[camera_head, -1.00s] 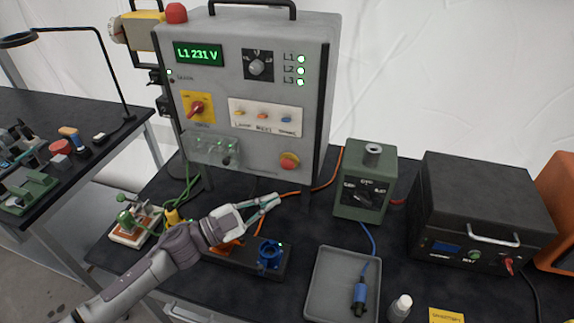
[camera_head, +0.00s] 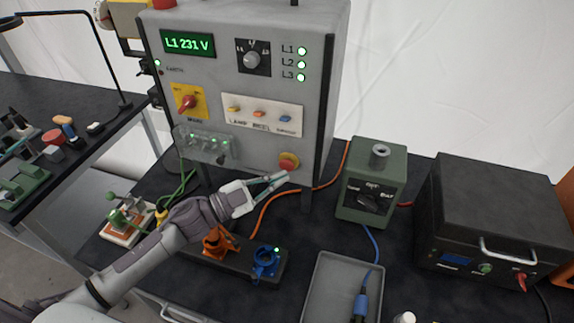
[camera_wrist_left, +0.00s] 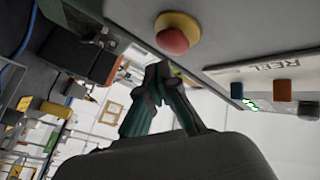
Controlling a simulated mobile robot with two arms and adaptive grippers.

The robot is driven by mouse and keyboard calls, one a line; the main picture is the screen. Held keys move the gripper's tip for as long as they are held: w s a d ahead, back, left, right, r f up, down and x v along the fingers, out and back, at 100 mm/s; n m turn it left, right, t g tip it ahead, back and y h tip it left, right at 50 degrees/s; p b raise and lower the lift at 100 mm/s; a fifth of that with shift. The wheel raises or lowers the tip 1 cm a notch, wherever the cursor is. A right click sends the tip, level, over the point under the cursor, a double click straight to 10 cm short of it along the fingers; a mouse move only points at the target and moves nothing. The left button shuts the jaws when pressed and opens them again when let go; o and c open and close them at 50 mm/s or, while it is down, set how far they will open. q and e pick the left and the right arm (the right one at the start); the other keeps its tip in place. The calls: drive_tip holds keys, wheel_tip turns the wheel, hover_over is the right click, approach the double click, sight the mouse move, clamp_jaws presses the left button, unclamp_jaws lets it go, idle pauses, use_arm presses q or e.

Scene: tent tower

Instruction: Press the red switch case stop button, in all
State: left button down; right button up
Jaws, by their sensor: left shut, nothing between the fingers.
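The red stop button (camera_head: 288,162) on a yellow collar sits low on the right of the grey switch case's front (camera_head: 215,100). My left gripper (camera_head: 286,175) is shut and empty, its fingertips just below the button in the head view. In the left wrist view the red button (camera_wrist_left: 173,40) stands just beyond the shut fingertips (camera_wrist_left: 158,68). A small gap shows there between tips and button; whether they touch I cannot tell for sure. The case display reads L1 231 V, and the lamps L1, L2 and L3 are lit green. My right gripper is not in view.
A green box with a dial (camera_head: 372,185) and a dark box with a handle (camera_head: 490,205) stand to the right. A grey tray (camera_head: 322,290) lies in front. Orange and green cables run on the black bench.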

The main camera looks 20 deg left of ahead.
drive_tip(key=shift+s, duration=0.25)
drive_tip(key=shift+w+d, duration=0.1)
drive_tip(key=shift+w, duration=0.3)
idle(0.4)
use_arm(q)
drive_tip(key=shift+w, duration=0.15)
drive_tip(key=shift+w, duration=0.35)
drive_tip(key=shift+w, duration=0.6)
idle(0.9)
drive_tip(key=shift+s, duration=0.15)
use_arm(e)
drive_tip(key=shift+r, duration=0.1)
use_arm(q)
drive_tip(key=shift+s+p, duration=0.35)
drive_tip(key=shift+s, duration=0.5)
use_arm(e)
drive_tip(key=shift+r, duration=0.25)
